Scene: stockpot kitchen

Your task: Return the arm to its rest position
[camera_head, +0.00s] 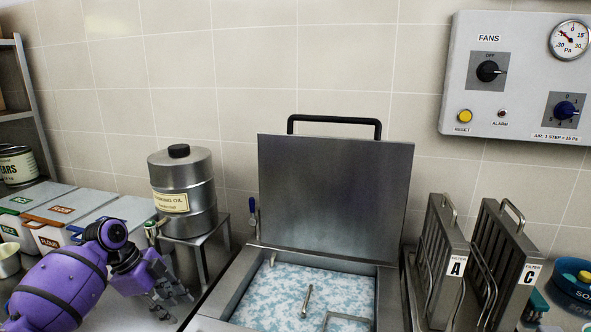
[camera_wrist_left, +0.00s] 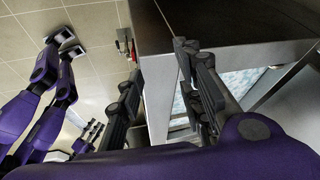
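My left arm, purple, comes in at the lower left of the head view. Its dark gripper (camera_head: 174,284) is over the counter, left of the steel vat and in front of the oil drum's stand. In the left wrist view the two fingers of this gripper (camera_wrist_left: 160,62) are spread apart. Nothing is held between them. A steel edge and a table leg show behind the fingers there; I cannot tell whether they touch.
The open vat (camera_head: 235,290) has its lid (camera_head: 335,195) raised. The oil drum (camera_head: 185,190) stands on a steel stand (camera_head: 204,260). Lidded bins (camera_head: 75,210) are behind my left arm. Filters A (camera_head: 440,250) and C (camera_head: 505,260) stand at right, beneath the fan panel (camera_head: 520,75).

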